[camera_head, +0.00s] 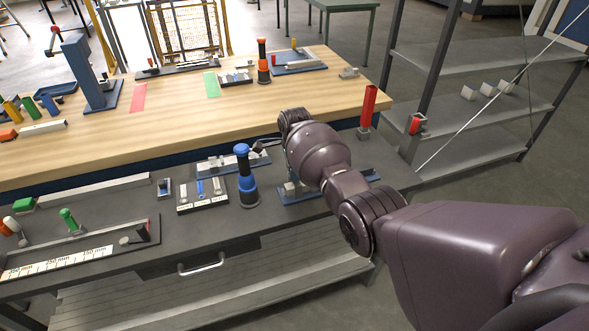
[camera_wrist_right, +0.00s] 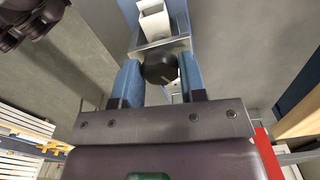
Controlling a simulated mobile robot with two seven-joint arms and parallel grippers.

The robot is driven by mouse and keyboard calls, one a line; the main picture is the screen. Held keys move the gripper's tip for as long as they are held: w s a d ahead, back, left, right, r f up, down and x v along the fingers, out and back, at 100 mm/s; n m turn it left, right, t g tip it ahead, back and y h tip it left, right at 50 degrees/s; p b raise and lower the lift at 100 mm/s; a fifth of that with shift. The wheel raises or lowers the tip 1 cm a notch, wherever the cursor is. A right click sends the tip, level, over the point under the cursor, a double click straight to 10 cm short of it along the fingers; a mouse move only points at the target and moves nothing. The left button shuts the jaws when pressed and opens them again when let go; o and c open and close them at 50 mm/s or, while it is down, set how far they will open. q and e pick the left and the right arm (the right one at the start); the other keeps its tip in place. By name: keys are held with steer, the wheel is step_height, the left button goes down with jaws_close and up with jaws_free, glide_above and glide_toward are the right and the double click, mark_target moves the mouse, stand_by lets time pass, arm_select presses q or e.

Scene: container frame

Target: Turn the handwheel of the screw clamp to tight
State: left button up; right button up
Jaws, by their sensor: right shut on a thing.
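The screw clamp's dark round handwheel (camera_wrist_right: 160,68) shows in the right wrist view, with a light mark on its face. My right gripper (camera_wrist_right: 158,80) has its two blue fingers on either side of the wheel, shut on it. Behind the wheel are a grey bracket and a white block (camera_wrist_right: 153,20) on a blue base. In the head view my right arm reaches over the grey bench and hides the wheel and fingertips. A blue base with grey parts (camera_head: 290,190), seemingly the clamp, shows partly below the arm.
A blue-and-black upright tool (camera_head: 246,180) stands just left of the arm, near a tray of small parts (camera_head: 203,194). A red upright block (camera_head: 367,108) stands to the right. The wooden table (camera_head: 170,115) lies behind, and a metal shelf (camera_head: 470,120) stands at right.

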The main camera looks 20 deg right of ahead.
steer(key=m, duration=0.4)
steer(key=shift+w+d+r+m, duration=0.1)
steer(key=shift+m, duration=0.3)
stand_by(0.4)
steer(key=o, duration=0.9)
step_height(320, 180, up, 11)
steer(key=shift+f+b, duration=0.1)
steer(key=shift+b, duration=0.2)
